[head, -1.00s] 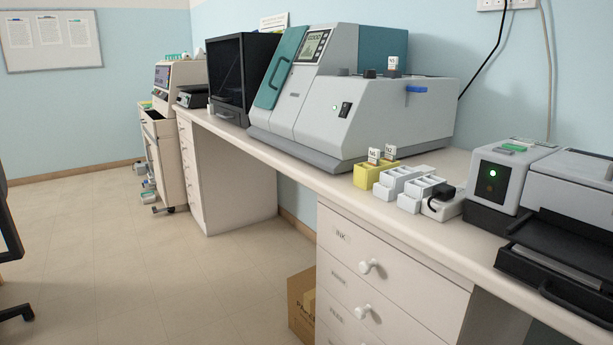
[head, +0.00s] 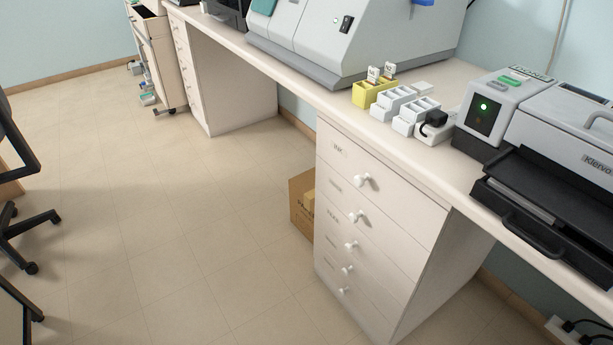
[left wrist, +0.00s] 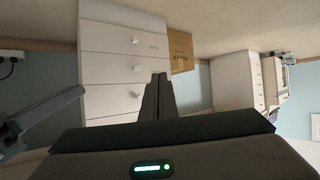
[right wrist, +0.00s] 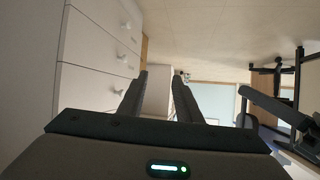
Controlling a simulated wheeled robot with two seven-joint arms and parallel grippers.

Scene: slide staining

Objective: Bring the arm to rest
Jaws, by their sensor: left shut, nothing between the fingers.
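My left gripper (left wrist: 158,98) shows in the left wrist view with its fingers together and nothing between them. A white drawer unit (left wrist: 110,65) and a cardboard box are behind it in that view. My right gripper (right wrist: 158,95) shows in the right wrist view with its two fingers apart and nothing between them. Drawer fronts (right wrist: 95,60) stand to its left. Neither gripper shows in the head view.
A bench holds a large grey machine (head: 320,35), a yellow rack (head: 372,94), white racks (head: 402,108) and a black-and-grey device (head: 560,150). Below are drawers (head: 375,230) and a cardboard box (head: 301,205). An office chair (head: 25,160) stands at left. The floor between is clear.

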